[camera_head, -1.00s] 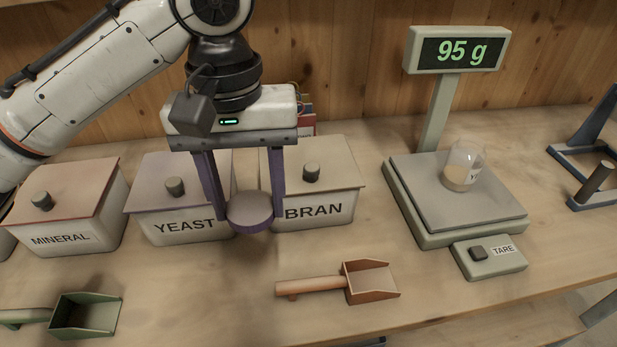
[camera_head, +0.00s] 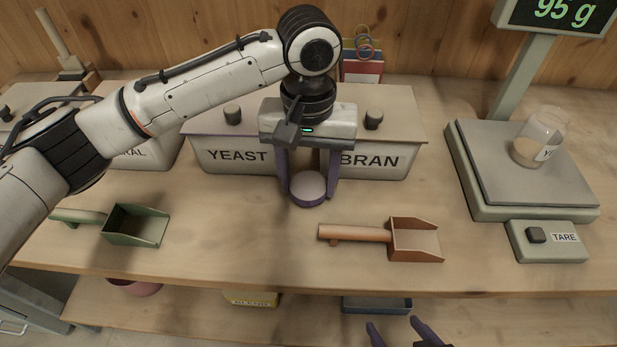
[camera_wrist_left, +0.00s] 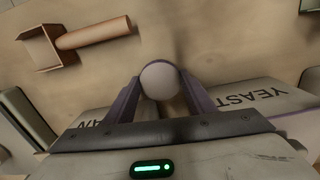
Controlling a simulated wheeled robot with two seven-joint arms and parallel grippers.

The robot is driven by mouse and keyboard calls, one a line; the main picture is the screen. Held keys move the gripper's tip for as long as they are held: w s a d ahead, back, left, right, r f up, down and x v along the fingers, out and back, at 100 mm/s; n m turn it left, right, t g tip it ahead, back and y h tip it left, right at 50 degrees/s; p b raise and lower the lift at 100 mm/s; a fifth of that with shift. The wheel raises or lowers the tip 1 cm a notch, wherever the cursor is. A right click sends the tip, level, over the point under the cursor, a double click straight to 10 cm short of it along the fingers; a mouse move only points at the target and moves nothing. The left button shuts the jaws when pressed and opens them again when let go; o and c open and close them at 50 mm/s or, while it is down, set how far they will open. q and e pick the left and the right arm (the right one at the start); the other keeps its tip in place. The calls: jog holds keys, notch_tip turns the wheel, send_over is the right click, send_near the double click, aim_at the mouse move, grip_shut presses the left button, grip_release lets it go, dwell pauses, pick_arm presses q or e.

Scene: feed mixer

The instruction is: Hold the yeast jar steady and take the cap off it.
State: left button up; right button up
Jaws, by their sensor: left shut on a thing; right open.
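My left gripper (camera_head: 308,188) is shut on a round cap (camera_head: 308,186) with a pale top and a purple rim, in front of the bins. The cap also shows between its fingers in the wrist view (camera_wrist_left: 160,80). Nothing is visible under the cap. The yeast jar (camera_head: 541,137), clear glass with pale contents and a label partly readable as "Y", stands upright on the scale (camera_head: 480,160) at the right. No cap shows on it. My right gripper (camera_head: 400,333) is open and empty at the bottom edge, low in front of the table, far from the jar.
YEAST (camera_head: 240,155) and BRAN (camera_head: 385,160) bins stand behind the left gripper. A brown scoop (camera_head: 415,240) and a green scoop (camera_head: 135,224) lie on the table. The scale display (camera_head: 556,12) reads 95 g; the TARE box (camera_head: 545,241) sits in front. The front middle is clear.

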aim_at(309, 183)
pick_arm(q)
jog(key=shift+w+f, duration=0.3)
jog(key=shift+w, duration=0.05)
jog(key=shift+f, duration=0.3)
jog(key=o, duration=1.2)
jog(key=shift+f, duration=0.15)
jog(key=shift+c, duration=0.2)
notch_tip(309, 183, up, 12)
jog(key=shift+p, duration=0.4)
